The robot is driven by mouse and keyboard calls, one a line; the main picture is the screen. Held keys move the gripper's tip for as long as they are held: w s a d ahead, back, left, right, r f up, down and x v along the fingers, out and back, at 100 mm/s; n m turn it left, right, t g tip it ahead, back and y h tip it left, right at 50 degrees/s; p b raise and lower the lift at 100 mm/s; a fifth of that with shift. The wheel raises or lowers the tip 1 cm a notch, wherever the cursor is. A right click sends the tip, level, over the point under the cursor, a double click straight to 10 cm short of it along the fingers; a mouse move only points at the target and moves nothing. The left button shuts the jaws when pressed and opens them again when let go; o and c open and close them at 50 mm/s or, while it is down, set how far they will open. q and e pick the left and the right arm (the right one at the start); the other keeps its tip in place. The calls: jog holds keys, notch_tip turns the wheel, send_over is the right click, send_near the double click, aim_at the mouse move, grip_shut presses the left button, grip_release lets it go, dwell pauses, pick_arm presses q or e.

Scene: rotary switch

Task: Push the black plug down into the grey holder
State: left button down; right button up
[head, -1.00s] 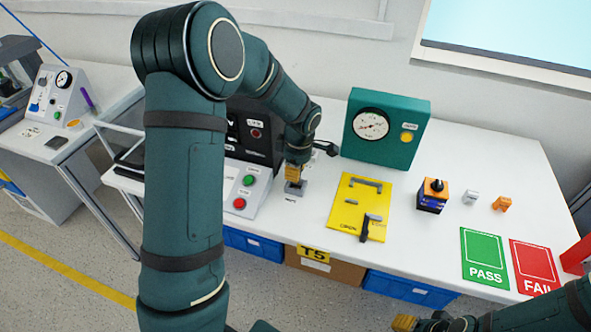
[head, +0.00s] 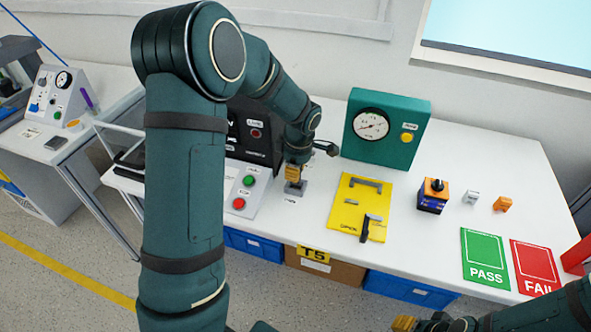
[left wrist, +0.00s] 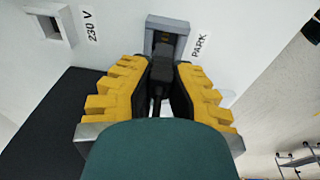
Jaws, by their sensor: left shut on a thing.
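My left gripper (head: 292,174) is over the small grey holder (head: 297,188) on the white table. In the left wrist view my left gripper (left wrist: 160,88) has its yellow fingers closed around the black plug (left wrist: 160,76). The grey holder (left wrist: 150,38), marked PARK, is just beyond the plug. The plug's far end is at the holder's opening; I cannot tell how deep it sits. In the head view the fingers hide the plug. My right gripper (head: 404,322) shows only partly at the bottom edge, away from the holder.
A panel with green and red buttons (head: 246,190) stands close to the left of the holder. A yellow board (head: 345,212) lies to its right, with a teal gauge box (head: 385,150) behind. The wrist view also shows a 230 V socket (left wrist: 50,28).

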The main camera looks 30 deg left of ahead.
pick_arm(q)
jog(key=shift+f+b, duration=0.6)
jog(key=shift+f, duration=1.05)
jog(key=c, duration=1)
grip_release()
jog(key=r, duration=0.4)
jog(key=d+r, duration=0.1)
jog(key=r, duration=0.7)
jog(key=shift+s+d, duration=0.2)
jog(key=shift+s, duration=0.05)
